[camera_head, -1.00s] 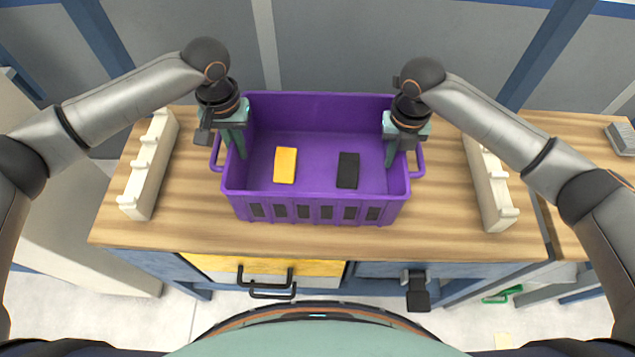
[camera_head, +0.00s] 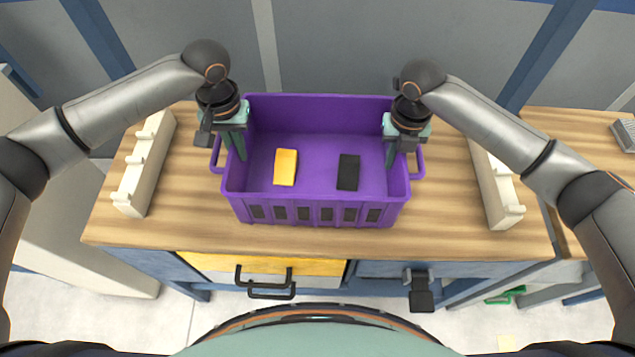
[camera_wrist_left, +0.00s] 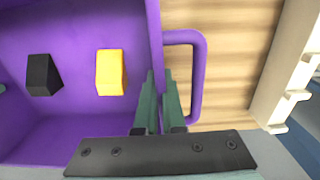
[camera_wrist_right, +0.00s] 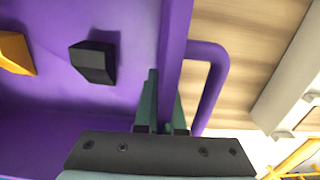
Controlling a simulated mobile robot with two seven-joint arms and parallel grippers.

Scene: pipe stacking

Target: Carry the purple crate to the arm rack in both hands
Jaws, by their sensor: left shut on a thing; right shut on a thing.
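The purple crate (camera_head: 300,199) is upright in front of me, over the wooden worktop, with a yellow block (camera_head: 286,167) and a black block (camera_head: 348,172) lying inside. My left gripper (camera_head: 239,150) is shut on its left side wall, beside the left loop handle (camera_head: 215,157). My right gripper (camera_head: 397,152) is shut on its right side wall, beside the right loop handle (camera_head: 419,164). Both wrist views show the fingers straddling the crate wall (camera_wrist_left: 155,40), (camera_wrist_right: 174,45). The crate's underside is hidden. I cannot tell which thing is the arm rack.
Pale pegged racks stand on the worktop (camera_head: 290,238), one left (camera_head: 146,165) and one right (camera_head: 493,187) of the crate, with bare wood between. A grey wall is behind. Drawers with black handles (camera_head: 265,282) are below the front edge. Another worktop lies at right.

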